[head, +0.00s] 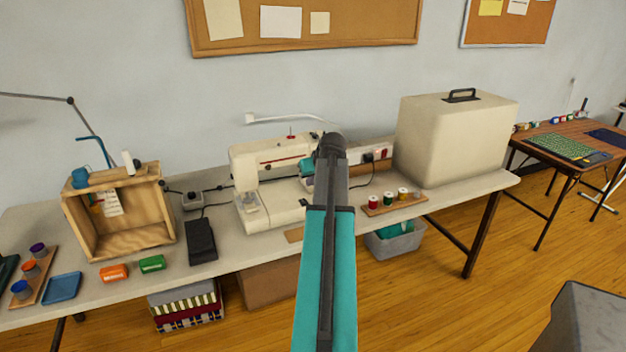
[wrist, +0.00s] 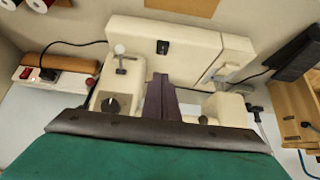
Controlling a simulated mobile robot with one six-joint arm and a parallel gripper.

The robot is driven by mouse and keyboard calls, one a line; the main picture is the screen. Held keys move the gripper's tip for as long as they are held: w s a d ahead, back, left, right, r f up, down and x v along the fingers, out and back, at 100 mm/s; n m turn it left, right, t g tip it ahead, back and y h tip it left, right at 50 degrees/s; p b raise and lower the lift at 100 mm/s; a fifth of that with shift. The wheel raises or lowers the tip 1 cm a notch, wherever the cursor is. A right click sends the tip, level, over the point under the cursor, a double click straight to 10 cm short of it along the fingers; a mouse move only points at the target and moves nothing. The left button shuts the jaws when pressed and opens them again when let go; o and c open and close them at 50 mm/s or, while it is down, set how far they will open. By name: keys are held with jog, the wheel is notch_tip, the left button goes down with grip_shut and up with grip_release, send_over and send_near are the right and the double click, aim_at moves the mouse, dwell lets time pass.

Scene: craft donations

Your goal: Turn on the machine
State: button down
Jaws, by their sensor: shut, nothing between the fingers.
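The cream sewing machine (head: 258,160) stands on the long table in the head view; my teal arm hides its right part. In the wrist view the machine (wrist: 185,45) fills the upper middle, with a dark dial (wrist: 112,104), a white knob (wrist: 119,50) and a small black part (wrist: 162,47) on its body. My gripper (wrist: 160,78) is shut and empty, its dark fingertips in front of the machine body. I cannot tell whether they touch it. In the head view the fingertips are hidden behind my arm.
A power strip with a red switch (wrist: 27,73) is beside the machine, at left in the wrist view. A large cream case (head: 450,140) and a thread-spool rack (head: 395,202) stand right of it. A black pedal (head: 201,241) and a wooden crate (head: 120,212) stand left.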

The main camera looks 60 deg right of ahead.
jog(key=p, duration=0.2)
send_over(305, 201)
jog(key=s+a, duration=0.2)
notch_tip(305, 201, down, 7)
jog(key=shift+f, duration=0.1)
jog(key=shift+s+f, duration=0.2)
jog(key=shift+f, duration=1.15)
